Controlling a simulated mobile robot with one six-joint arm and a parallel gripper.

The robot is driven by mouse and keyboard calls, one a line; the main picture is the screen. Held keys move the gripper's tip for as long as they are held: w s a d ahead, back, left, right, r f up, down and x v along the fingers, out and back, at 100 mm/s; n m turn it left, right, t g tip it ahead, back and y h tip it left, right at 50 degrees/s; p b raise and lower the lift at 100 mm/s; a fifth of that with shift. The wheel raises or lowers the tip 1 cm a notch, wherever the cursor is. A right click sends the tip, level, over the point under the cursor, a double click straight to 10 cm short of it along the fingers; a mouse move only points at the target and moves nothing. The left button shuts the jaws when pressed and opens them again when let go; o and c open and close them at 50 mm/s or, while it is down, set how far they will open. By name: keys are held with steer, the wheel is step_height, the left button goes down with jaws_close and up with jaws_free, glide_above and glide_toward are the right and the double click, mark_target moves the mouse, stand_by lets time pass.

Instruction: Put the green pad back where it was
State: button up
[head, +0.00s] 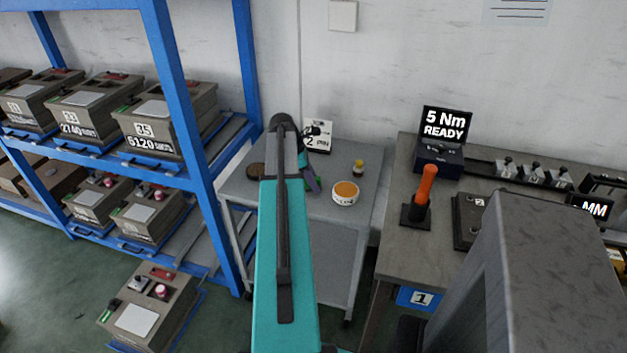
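My teal arm rises through the middle of the head view and hides part of the grey trolley (355,262). Its far end comes down over the trolley top, where my gripper (313,184) shows only as a small dark and greenish shape beside the arm. Its fingers are too small and too covered to tell open from shut. I cannot make out a separate green pad; a green patch by the gripper may be the pad or part of my arm.
A blue rack (183,120) stands left, a workbench (393,236) right. A moulded box (150,305) sits low left.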

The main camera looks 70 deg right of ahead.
steer(key=shift+o, duration=1.3)
steer(key=shift+r, duration=0.15)
steer(key=b+v, duration=0.1)
steer(key=v, duration=1.1)
steer(key=shift+b, duration=0.3)
